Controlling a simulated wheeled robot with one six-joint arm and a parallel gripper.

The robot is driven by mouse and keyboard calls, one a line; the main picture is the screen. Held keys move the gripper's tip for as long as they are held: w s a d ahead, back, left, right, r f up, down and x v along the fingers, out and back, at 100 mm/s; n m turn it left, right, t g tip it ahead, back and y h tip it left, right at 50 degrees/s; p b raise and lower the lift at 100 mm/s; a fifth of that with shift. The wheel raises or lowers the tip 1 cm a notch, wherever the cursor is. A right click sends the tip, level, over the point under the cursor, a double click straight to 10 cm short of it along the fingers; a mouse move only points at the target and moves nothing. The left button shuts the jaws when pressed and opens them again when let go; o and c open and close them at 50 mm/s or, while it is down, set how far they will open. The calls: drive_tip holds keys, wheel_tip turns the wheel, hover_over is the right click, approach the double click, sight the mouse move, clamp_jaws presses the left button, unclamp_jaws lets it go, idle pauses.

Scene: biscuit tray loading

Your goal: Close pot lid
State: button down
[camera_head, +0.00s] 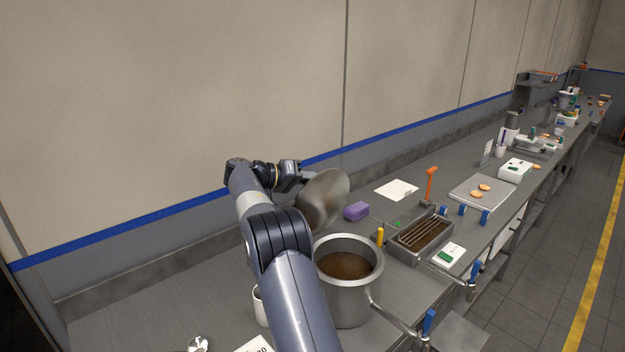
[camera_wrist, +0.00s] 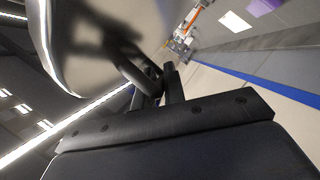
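The steel pot (camera_head: 376,282) stands on the bench with its top uncovered and brown contents inside. Its round metal lid (camera_head: 327,200) is raised and steeply tilted, beyond the pot's back rim. In the head view I cannot tell whether the lid's lower edge touches the rim. My gripper (camera_head: 306,178) is at the lid's upper left side, partly hidden by it. In the wrist view the shiny lid (camera_wrist: 100,55) fills the upper left. The fingers of my gripper (camera_wrist: 160,84) are close together at a dark bar on the lid, which looks like its handle.
A purple block (camera_head: 357,210) lies behind the pot. A slotted metal box (camera_head: 402,254) and a yellow-topped item (camera_head: 380,236) stand close to its right. A white cup (camera_head: 259,306) is left of the pot, partly behind my arm. The wall runs behind the bench.

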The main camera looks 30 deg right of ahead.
sight(331, 193)
drive_tip(key=shift+s+f+b, duration=0.1)
drive_tip(key=shift+b, duration=0.35)
